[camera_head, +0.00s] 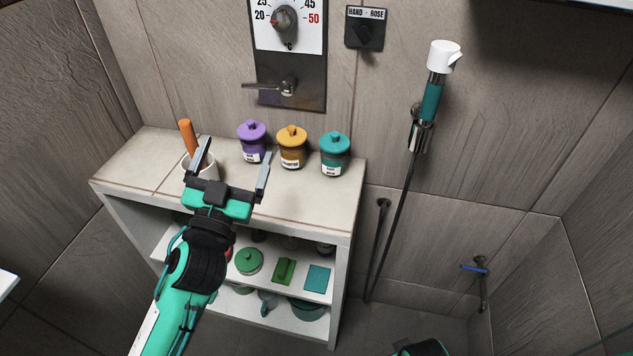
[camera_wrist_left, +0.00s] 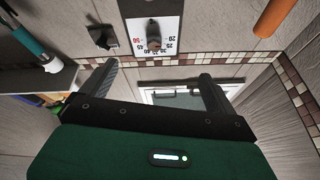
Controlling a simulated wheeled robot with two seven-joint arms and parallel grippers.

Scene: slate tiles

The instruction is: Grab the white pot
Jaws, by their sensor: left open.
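The white pot (camera_head: 209,169) stands on the top of a pale shelf unit (camera_head: 140,160), near its back left. An orange rod (camera_head: 187,137) sticks up out of it, and an orange cylinder, seemingly this rod, shows at the top right of the left wrist view (camera_wrist_left: 274,16). My left gripper (camera_head: 237,149) is open and empty, its fingers spread. In the head view its left finger crosses in front of the pot and hides part of it; I cannot tell whether they touch. The pot's body does not show in the left wrist view.
Purple (camera_head: 252,142), amber (camera_head: 292,147) and teal (camera_head: 334,154) lidded jars stand right of the pot. Lower shelves hold green items, including a lidded pot (camera_head: 249,261). A lever (camera_head: 272,87) juts from the wall behind. A hand shower (camera_head: 432,95) hangs at right.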

